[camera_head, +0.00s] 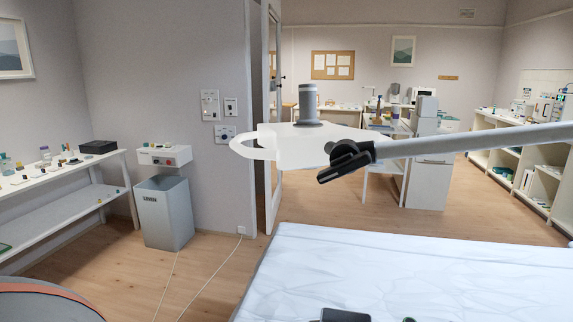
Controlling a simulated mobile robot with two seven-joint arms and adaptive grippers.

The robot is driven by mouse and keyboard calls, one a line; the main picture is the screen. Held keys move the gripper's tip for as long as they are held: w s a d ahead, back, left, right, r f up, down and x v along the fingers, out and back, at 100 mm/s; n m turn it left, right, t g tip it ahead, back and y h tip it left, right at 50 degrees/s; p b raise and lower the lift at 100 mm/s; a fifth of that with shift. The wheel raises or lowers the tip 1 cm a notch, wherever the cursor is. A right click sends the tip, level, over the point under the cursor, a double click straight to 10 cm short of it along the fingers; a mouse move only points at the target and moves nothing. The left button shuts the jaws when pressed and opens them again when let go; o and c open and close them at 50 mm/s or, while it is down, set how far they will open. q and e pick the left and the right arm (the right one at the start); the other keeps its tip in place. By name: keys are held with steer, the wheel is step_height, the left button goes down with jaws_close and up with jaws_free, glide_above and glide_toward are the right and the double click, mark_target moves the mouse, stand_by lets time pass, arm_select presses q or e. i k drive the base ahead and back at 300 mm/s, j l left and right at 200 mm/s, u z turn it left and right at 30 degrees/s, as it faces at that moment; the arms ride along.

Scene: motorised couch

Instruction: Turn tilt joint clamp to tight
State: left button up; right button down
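A black clamp with a lever-like grip (348,160) sits at the joint between a white device head (292,147) and a long grey arm (470,141) that comes in from the right. I take it to be the tilt joint clamp. Its lever points down and to the left. I cannot tell from this view whether it is tight or loose. Neither of my grippers can be made out in the head view.
The couch top (400,265) with a white cover lies below the device. A cut-off dark object (342,315) shows at the bottom edge; I cannot tell what it is. A grey bin (163,213) and a shelf (75,173) stand at the left. Open floor lies beyond the couch.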

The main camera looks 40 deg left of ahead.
mark_target(346, 164)
steer(key=i+j+u, duration=0.1)
steer(key=u, duration=0.7)
